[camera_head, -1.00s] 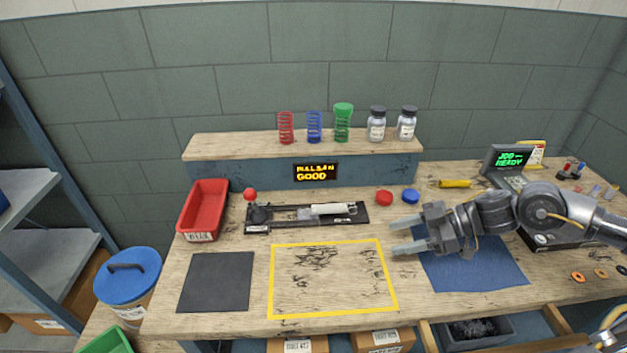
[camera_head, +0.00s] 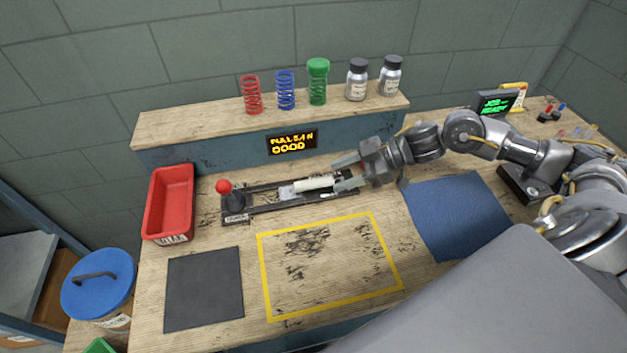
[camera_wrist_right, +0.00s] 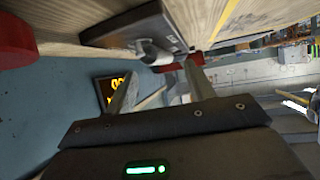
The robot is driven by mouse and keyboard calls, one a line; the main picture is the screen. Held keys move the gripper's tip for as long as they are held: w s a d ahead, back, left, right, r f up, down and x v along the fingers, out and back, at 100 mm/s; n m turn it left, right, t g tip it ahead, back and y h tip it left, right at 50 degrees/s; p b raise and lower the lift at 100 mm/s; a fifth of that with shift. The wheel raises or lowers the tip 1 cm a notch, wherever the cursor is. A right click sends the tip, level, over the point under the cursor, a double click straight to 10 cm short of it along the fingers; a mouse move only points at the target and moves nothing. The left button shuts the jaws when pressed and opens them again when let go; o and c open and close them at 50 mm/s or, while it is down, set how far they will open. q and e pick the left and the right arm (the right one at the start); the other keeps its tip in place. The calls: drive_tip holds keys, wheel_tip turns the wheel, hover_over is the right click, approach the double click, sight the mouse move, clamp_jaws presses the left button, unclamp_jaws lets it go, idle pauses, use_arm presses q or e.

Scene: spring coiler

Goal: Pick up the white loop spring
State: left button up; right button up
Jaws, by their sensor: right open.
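A white cylindrical piece (camera_head: 314,183), which looks like the white loop spring, lies along the dark rail fixture (camera_head: 262,203) with the red knob. Its coils are too small to tell. My right gripper (camera_head: 338,176) is open at the right end of this piece, its fingers pointing left along the rail. I cannot tell whether they touch it. In the right wrist view the open gripper (camera_wrist_right: 160,88) shows two spread fingers, with the dark fixture (camera_wrist_right: 130,25) close to them. My left gripper is not in view.
A red bin (camera_head: 170,203) stands left of the fixture. Behind is a raised shelf (camera_head: 200,123) with three coloured springs and two bottles.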

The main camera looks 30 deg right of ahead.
sight(320, 180)
drive_tip(key=shift+w+a+f, duration=0.1)
drive_tip(key=shift+a+f, duration=0.05)
drive_tip(key=shift+a, duration=0.2)
drive_tip(key=shift+w+a+p, duration=0.15)
drive_tip(key=shift+a+p, duration=0.15)
drive_tip(key=shift+a, duration=0.1)
drive_tip(key=p+x, duration=0.1)
drive_tip(key=x, duration=0.2)
drive_tip(key=shift+w+a+f, duration=0.2)
drive_tip(key=shift+w, duration=0.1)
drive_tip(key=shift+w+a+f, duration=0.1)
drive_tip(key=shift+a+f, duration=0.1)
drive_tip(key=shift+a, duration=0.1)
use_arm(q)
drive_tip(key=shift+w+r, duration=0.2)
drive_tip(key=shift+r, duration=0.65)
use_arm(e)
clamp_jaws()
drive_tip(key=shift+r, duration=0.1)
